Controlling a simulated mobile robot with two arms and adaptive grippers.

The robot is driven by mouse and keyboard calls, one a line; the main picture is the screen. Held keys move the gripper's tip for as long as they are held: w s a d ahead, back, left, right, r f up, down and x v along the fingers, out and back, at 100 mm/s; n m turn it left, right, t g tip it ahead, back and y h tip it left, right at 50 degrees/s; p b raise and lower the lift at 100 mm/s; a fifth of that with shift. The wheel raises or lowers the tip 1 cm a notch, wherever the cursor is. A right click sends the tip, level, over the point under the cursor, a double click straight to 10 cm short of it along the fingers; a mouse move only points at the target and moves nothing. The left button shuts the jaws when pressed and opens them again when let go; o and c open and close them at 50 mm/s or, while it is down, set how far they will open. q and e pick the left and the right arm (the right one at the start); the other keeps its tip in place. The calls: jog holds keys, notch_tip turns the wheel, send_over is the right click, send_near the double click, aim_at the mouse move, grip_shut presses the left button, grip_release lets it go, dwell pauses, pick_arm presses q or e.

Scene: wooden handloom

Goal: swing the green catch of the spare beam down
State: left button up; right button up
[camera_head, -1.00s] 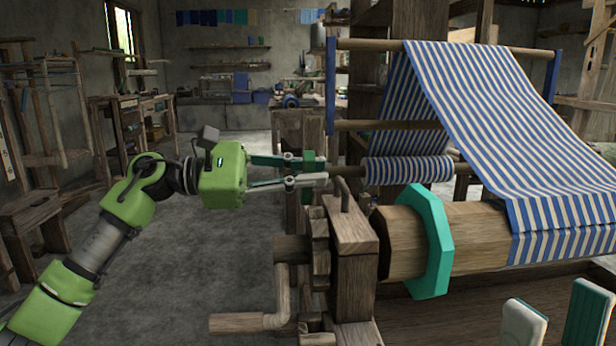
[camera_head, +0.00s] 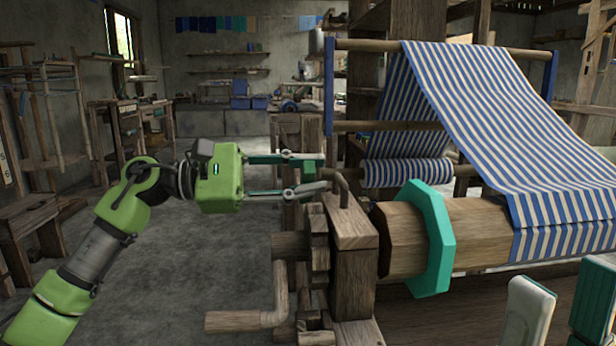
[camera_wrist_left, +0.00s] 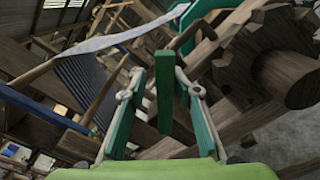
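The green catch (camera_wrist_left: 165,92) shows in the left wrist view as a flat green bar between the two fingers of my left gripper (camera_wrist_left: 160,100), with a gap on each side. In the head view my left gripper (camera_head: 308,174) is open at the loom's left post, one finger above the other; the catch is mostly hidden there behind the fingers. The spare beam with striped blue cloth (camera_head: 408,172) lies just right of the fingertips. My right gripper (camera_head: 556,318) shows at the bottom right edge, its two finger pads apart with nothing seen between them.
A thick wooden beam (camera_head: 480,232) with a teal octagonal flange (camera_head: 428,238) lies in front of the spare beam. A wooden crank (camera_head: 245,320) and post (camera_head: 352,285) stand below my left gripper. Striped cloth (camera_head: 520,130) hangs at right. The floor at left is open.

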pick_arm(q)
jog(key=shift+s+f, duration=0.1)
jog(key=shift+f, duration=0.05)
jog(key=v, duration=0.8)
dwell(0.5)
